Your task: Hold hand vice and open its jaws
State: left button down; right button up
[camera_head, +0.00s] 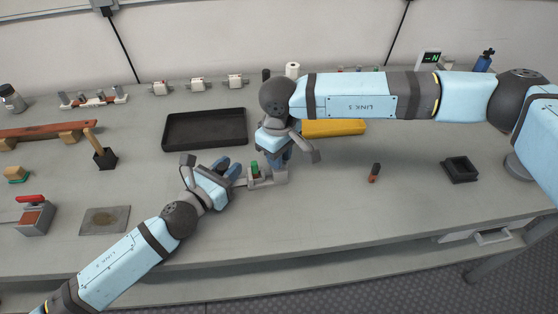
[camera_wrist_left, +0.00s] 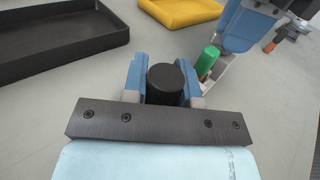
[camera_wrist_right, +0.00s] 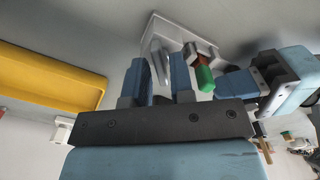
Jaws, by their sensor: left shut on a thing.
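The hand vice (camera_head: 267,180) is a small pale grey tool on the bench, in the middle of the head view. It also shows in the right wrist view (camera_wrist_right: 174,32). A green-topped piece (camera_head: 254,167) stands at its jaws, seen in the left wrist view (camera_wrist_left: 208,60) too. My left gripper (camera_head: 238,172) is at the vice's left side, shut on its black round handle (camera_wrist_left: 166,85). My right gripper (camera_head: 281,162) points down at the vice's right part, with a grey part of it between the fingers. I cannot tell whether those fingers touch it.
A black tray (camera_head: 205,130) and a yellow tray (camera_head: 335,128) lie behind the vice. A small dark and orange piece (camera_head: 374,172) and a black square holder (camera_head: 460,169) stand to the right. The bench in front of the vice is clear.

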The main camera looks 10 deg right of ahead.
dwell(0.3)
jog(key=shift+r, duration=3)
jog(key=shift+o, duration=0.2)
